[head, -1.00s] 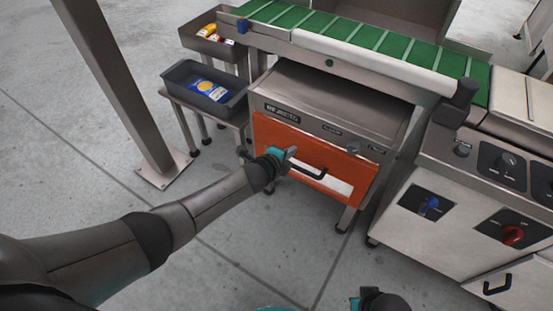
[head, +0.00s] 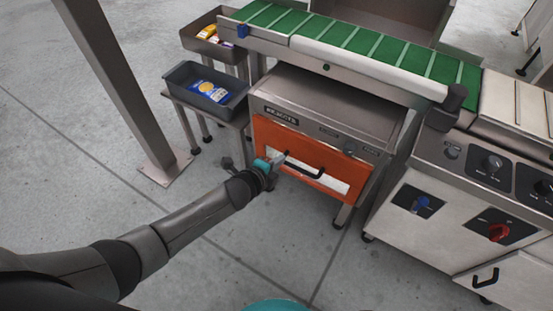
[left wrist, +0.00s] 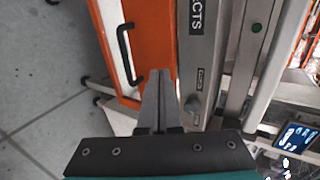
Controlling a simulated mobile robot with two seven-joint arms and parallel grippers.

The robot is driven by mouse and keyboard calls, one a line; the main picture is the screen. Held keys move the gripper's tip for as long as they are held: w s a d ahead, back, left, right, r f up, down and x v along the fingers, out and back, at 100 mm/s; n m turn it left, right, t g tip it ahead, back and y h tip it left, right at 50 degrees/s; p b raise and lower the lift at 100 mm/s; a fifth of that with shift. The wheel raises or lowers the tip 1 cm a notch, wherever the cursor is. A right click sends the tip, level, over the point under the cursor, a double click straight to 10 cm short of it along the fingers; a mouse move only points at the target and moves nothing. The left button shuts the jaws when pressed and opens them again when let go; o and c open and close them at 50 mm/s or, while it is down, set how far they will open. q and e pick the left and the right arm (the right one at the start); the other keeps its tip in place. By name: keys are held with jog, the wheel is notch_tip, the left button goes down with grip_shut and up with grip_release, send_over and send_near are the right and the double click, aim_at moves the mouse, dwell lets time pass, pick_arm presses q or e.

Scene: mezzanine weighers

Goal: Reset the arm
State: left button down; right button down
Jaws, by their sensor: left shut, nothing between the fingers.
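My left gripper (head: 281,159) is shut and empty. In the head view it is in front of the orange drawer front (head: 325,182) of the rejects unit, by the left end of its black handle (head: 304,168). In the left wrist view the closed fingers (left wrist: 158,85) point toward the drawer front (left wrist: 155,30), with the black handle (left wrist: 124,55) to their upper left. The fingers look apart from the handle. The drawer looks closed. My right gripper does not show in the head view.
A green conveyor belt (head: 345,38) runs above the unit. A dark bin (head: 180,78) with a blue and yellow packet (head: 213,91) stands to the left, near a steel post (head: 115,85). A control cabinet (head: 425,240) stands to the right. The floor in front is clear.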

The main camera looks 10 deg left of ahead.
pick_arm(q)
jog(key=shift+s+a+r, duration=0.2)
jog(key=shift+s+r, duration=0.1)
jog(key=shift+s, duration=0.15)
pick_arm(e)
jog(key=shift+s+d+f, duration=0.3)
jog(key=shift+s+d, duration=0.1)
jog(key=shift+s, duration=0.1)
